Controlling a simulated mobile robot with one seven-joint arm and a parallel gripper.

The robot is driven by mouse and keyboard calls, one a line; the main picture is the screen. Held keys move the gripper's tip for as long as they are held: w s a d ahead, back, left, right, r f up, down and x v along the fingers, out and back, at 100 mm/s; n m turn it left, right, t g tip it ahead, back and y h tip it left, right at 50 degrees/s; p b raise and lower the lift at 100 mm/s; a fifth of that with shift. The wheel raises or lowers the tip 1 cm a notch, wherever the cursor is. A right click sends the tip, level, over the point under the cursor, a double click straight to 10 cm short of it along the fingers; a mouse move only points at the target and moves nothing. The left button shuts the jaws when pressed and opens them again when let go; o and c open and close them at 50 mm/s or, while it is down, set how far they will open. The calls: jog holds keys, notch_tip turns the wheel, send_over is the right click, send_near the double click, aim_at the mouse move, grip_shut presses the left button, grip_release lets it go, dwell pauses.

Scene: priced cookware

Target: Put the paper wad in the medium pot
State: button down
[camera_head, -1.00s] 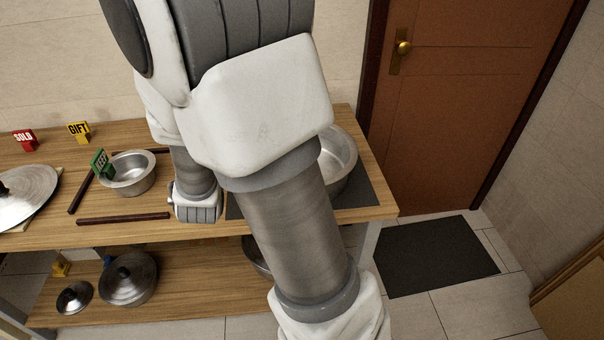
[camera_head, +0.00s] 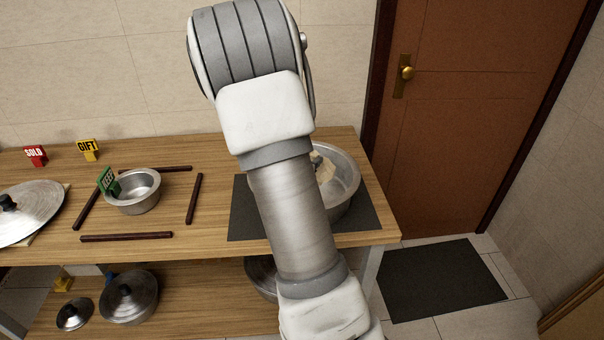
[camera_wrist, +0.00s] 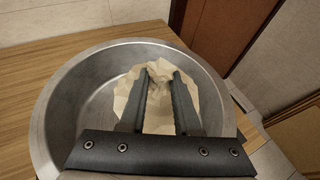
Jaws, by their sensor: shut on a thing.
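My gripper (camera_wrist: 158,82) is shut on the crumpled, cream paper wad (camera_wrist: 160,116), which shows between and around its two fingers in the wrist view. The wad appears within the rim of a wide, open metal pot (camera_wrist: 78,108); I cannot tell whether it touches the bottom. In the head view, this pot (camera_head: 349,187) stands on a dark mat at the right end of the table, partly hidden by my arm. A bit of the wad (camera_head: 325,172) shows beside my arm. A smaller open pot (camera_head: 139,201) stands further left. Which pot is medium is not marked.
A green tag (camera_head: 107,181) sits at the small pot's rim, with dark sticks (camera_head: 126,237) around it. A large lid (camera_head: 30,212) lies at far left. Red (camera_head: 35,155) and yellow (camera_head: 88,149) tags stand behind. A lidded pot (camera_head: 128,300) is on the lower shelf.

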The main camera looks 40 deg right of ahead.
jog(key=w+f, duration=0.2)
jog(key=w, duration=0.1)
jog(key=w+d+f, duration=0.1)
jog(key=w, duration=0.1)
jog(key=shift+w+f, duration=0.15)
jog(key=shift+w, duration=0.05)
notch_tip(320, 180, down, 4)
jog(key=shift+f+b, duration=0.1)
jog(key=shift+b, duration=0.2)
jog(key=shift+f+b, duration=0.25)
jog(key=shift+b, duration=0.2)
jog(key=shift+f+b, duration=0.3)
jog(key=shift+b, duration=0.05)
jog(key=c, duration=0.6)
grip_release()
jog(key=shift+r, duration=0.15)
